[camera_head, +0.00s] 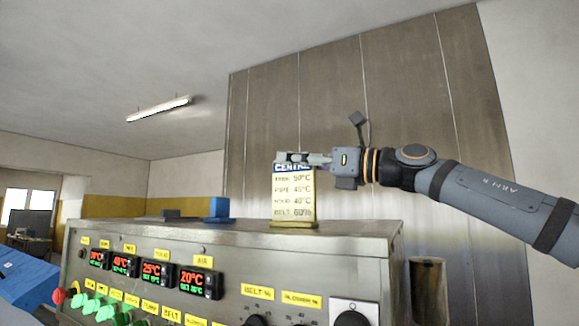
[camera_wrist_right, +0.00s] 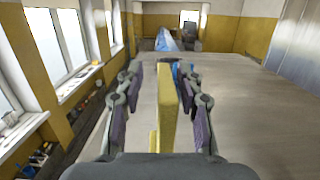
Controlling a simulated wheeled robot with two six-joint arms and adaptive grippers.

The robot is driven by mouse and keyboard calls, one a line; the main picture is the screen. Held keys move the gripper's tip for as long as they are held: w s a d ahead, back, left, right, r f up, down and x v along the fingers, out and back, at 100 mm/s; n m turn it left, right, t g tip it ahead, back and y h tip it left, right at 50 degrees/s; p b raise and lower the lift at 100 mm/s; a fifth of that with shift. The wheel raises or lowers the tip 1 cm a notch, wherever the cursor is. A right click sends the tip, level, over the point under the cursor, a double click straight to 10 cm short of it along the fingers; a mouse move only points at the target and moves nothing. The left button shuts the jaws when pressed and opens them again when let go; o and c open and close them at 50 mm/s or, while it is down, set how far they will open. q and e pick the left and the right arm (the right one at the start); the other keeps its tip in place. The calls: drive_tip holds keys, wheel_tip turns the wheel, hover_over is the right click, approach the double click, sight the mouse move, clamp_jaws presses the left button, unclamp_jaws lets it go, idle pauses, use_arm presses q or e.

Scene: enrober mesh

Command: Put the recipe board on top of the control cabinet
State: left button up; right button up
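The recipe board (camera_head: 293,197) is a pale yellow panel with a blue "CENTRE" header and temperature lines. It stands upright on its small base on top of the control cabinet (camera_head: 240,236), towards the right end. My right gripper (camera_head: 290,158) is at the board's top edge, reaching in from the right. In the right wrist view the board shows edge-on (camera_wrist_right: 167,105) between the two fingers (camera_wrist_right: 168,100), with a visible gap on each side, so the gripper is open around it. The board's base is mostly hidden in that view. My left gripper is not in view.
A blue block (camera_head: 218,208) sits on the cabinet top left of the board. The cabinet front carries red-green displays (camera_head: 198,282), green buttons and a knob (camera_head: 354,313). A tall metal panel wall (camera_head: 330,110) rises behind. A blue object (camera_head: 25,280) is at lower left.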

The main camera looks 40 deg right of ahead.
use_arm(q)
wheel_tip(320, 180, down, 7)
drive_tip(key=b, duration=0.5)
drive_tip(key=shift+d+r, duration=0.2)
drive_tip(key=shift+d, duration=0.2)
use_arm(e)
drive_tip(key=v, duration=1)
drive_tip(key=shift+s, duration=0.4)
drive_tip(key=shift+f, duration=0.1)
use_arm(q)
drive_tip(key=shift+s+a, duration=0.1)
use_arm(e)
drive_tip(key=shift+f, duration=0.1)
